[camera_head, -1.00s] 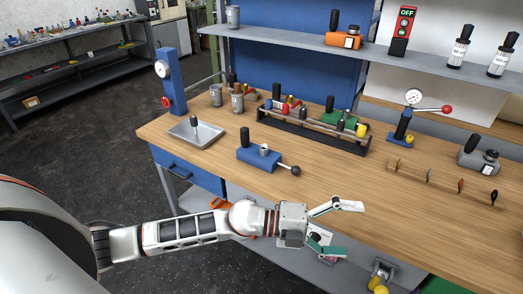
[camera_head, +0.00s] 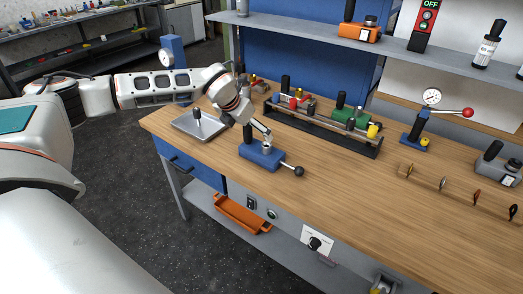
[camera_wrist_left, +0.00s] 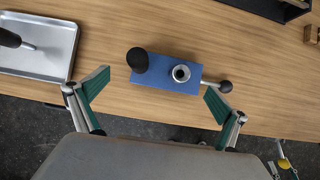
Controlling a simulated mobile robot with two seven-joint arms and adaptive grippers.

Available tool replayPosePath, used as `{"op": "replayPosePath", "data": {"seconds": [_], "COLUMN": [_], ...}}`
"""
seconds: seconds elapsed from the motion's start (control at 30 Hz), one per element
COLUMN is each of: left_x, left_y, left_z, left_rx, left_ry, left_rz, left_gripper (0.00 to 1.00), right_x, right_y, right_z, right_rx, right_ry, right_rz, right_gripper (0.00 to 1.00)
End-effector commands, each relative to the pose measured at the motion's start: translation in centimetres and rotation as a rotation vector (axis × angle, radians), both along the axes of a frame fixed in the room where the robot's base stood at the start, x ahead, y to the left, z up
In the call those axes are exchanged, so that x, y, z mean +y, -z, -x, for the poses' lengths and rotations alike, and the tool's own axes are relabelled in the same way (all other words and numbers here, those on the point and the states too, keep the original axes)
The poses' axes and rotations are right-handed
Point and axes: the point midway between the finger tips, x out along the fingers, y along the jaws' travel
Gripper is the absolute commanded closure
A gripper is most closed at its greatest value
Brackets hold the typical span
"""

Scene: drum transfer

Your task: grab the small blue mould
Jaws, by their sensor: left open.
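The small blue mould (camera_head: 261,156) is a blue block with a black knob, a short metal cylinder and a side lever ending in a black ball. It stands on the wooden bench near its front edge. My left gripper (camera_head: 257,132) is over the mould, partly hiding its back and top. In the left wrist view, the mould (camera_wrist_left: 165,75) lies ahead between the two spread green-padded fingers (camera_wrist_left: 157,84), with nothing held. Whether the fingers touch it cannot be told. My right gripper is not in view.
A grey metal tray (camera_head: 184,128) with a black-handled tool lies left of the mould. A long dark rack (camera_head: 330,132) of coloured parts stands behind it. A gauge stand (camera_head: 414,135) and several small upright pieces are to the right.

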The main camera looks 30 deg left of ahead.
Motion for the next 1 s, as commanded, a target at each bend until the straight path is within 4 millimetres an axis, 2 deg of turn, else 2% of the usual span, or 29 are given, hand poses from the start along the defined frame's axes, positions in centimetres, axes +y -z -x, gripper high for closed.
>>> {"op": "replayPosePath", "data": {"seconds": [0.53, 0.87, 1.0], "left_x": [-0.4, -0.4, -0.4], "left_y": [5.7, 6.4, 6.4], "left_z": [-3.2, -3.5, -3.5], "left_rx": [0.001, 0.001, 0.000], "left_ry": [0.002, 0.001, 0.001], "left_rz": [0.001, 0.002, 0.002], "left_gripper": [0.00, 0.00, 0.34], "right_x": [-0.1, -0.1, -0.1], "right_y": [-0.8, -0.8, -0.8], "right_z": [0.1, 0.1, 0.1], "right_rx": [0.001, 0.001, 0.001], "right_ry": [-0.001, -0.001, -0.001], "right_rz": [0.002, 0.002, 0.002], "right_gripper": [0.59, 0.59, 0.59]}}
